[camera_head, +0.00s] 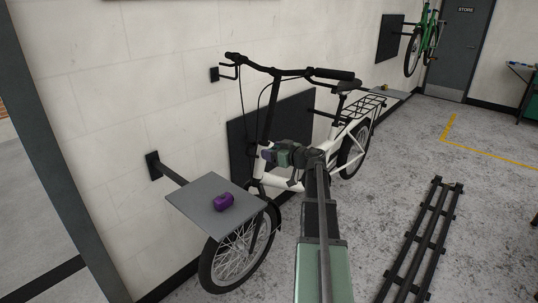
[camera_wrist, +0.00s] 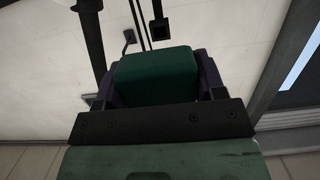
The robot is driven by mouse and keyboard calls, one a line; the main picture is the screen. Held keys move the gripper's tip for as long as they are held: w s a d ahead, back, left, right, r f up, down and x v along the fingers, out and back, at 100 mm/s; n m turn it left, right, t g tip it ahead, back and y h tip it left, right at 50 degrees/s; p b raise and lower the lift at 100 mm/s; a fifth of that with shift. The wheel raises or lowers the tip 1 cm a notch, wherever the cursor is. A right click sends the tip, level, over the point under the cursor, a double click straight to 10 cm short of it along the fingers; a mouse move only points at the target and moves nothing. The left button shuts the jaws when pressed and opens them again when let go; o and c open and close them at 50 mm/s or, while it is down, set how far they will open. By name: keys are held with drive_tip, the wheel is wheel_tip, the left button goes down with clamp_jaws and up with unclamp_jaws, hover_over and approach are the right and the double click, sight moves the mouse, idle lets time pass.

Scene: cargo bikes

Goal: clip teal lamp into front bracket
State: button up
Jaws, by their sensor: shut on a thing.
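The teal lamp (camera_wrist: 155,75) is a dark green block filling the middle of the wrist view. My gripper (camera_wrist: 157,66) is shut on it, with a purplish finger on each side. In the head view my gripper (camera_head: 271,156) is at the front of the white bike (camera_head: 290,186), beside its head tube and below the handlebar. The green lamp (camera_head: 284,157) shows there as a small patch among the dark gripper parts.
A purple lamp-like piece (camera_head: 223,201) lies on a grey wall shelf (camera_head: 187,200) left of the front wheel. The handlebar (camera_head: 290,71) and its cables are close above my gripper. A dark rack (camera_head: 421,240) lies on the floor at right. A green bike (camera_head: 421,40) hangs far back.

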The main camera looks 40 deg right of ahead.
drive_tip(key=shift+r+x, duration=0.2)
drive_tip(key=shift+x, duration=1.25)
drive_tip(key=shift+r+x, duration=0.25)
drive_tip(key=shift+x, duration=1.2)
drive_tip(key=shift+x, duration=1)
drive_tip(key=shift+r, duration=0.15)
drive_tip(key=o, duration=1)
drive_tip(key=p+v, duration=0.1)
drive_tip(key=v, duration=0.9)
drive_tip(key=shift+s+p, duration=0.35)
drive_tip(key=shift+s, duration=0.05)
